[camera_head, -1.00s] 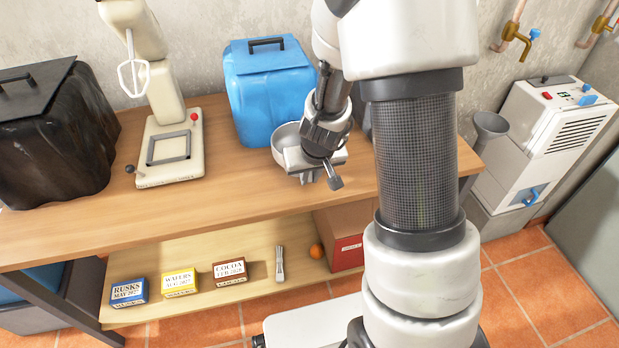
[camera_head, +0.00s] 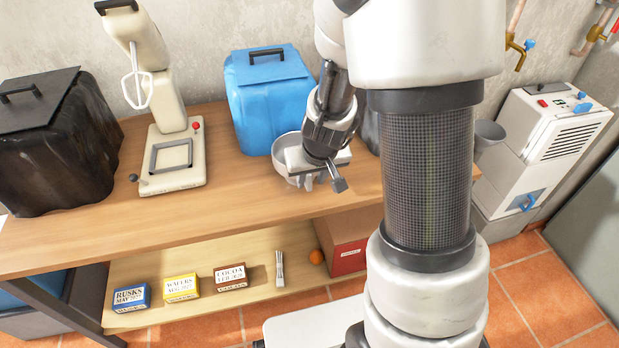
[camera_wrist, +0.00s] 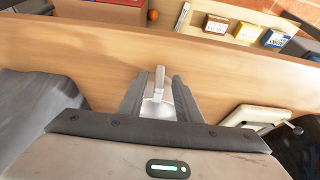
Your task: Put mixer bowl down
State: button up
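The mixer bowl (camera_head: 284,158) is a pale metal bowl on the workbench, in front of the blue box. My gripper (camera_head: 316,181) is at its right front side and hides part of it. In the wrist view my gripper (camera_wrist: 159,88) has its two dark fingers apart. A narrow light handle (camera_wrist: 159,78) of the bowl shows between them, with what looks like a gap on each side. Whether the bowl rests fully on the bench is hard to see. The stand mixer (camera_head: 172,100) stands to the left, its head tilted up and its whisk hanging.
The workbench (camera_head: 235,205) is clear between mixer and bowl and along its front. A blue box (camera_head: 270,100) stands behind the bowl, a dark covered box (camera_head: 55,145) far left. Several small boxes, an orange (camera_head: 316,257) and a red-brown carton (camera_head: 345,240) sit on the lower shelf.

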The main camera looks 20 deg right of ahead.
jog(key=s+a+r+y+p, duration=0.15)
jog(key=s+r, duration=0.35)
jog(key=r, duration=0.6)
jog(key=s+a+r+p, duration=0.15)
jog(key=s+r, duration=0.35)
jog(key=r, duration=0.5)
jog(key=s+d+r+t+h, duration=0.1)
jog(key=s+r, duration=0.5)
jog(key=s, duration=0.3)
jog(key=shift+s+d+r, duration=0.15)
jog(key=shift+d, duration=0.2)
jog(key=shift+h, duration=0.25)
notch_tip(320, 180, up, 12)
jog(key=p, duration=1.2)
jog(key=shift+r, duration=0.25)
